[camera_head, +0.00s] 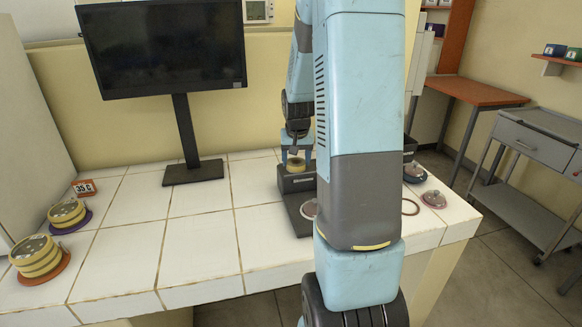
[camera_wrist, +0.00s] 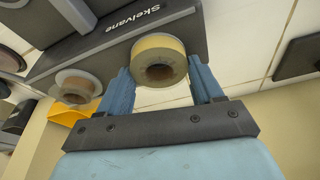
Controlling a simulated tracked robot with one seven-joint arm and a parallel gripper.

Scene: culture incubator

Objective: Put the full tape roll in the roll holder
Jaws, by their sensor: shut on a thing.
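The tape roll (camera_wrist: 158,48), yellowish with a brown core, sits between the two blue fingers of my gripper (camera_wrist: 159,64) in the wrist view. My gripper is shut on it. In the head view, the roll (camera_head: 295,164) shows just below my gripper (camera_head: 296,154), at the dark roll holder (camera_head: 297,183). The holder, marked "Skelvane", also shows in the wrist view (camera_wrist: 95,45), close behind the roll. I cannot tell whether the roll touches it. My arm hides the holder's right side in the head view.
In the wrist view, a brown-cored roll (camera_wrist: 76,87) lies near an orange-yellow item (camera_wrist: 66,113). On the tiled bench, a monitor (camera_head: 165,50) and stacked dishes (camera_head: 36,256) stand left. A ring (camera_head: 410,207) and small lidded items (camera_head: 433,199) lie right. The bench's middle-left is clear.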

